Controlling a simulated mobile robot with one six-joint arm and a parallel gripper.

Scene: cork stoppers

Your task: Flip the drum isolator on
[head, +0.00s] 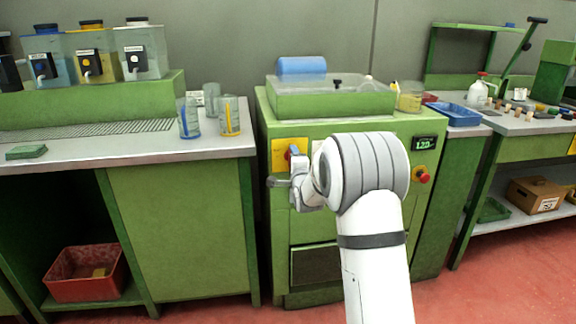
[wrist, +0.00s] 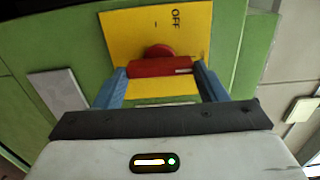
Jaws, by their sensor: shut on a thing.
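The drum isolator is a red handle (wrist: 160,67) on a yellow plate (wrist: 125,32) fixed to a green panel. The plate reads OFF in the wrist view, printed sideways near its top. The handle lies across the picture, with a pale mark near its right end. My gripper (wrist: 160,80) has a blue finger at each end of the handle and is shut on it. In the head view the yellow plate (head: 278,147) shows at the machine's upper left front, and my gripper (head: 292,154) covers most of the handle. Any ON label is not visible.
The green machine (head: 320,230) has a display (head: 424,143) and a red button (head: 421,175) right of my arm. A grey lever (head: 278,182) juts out just below the plate. Benches stand on both sides, with glasses (head: 229,115) on the left one.

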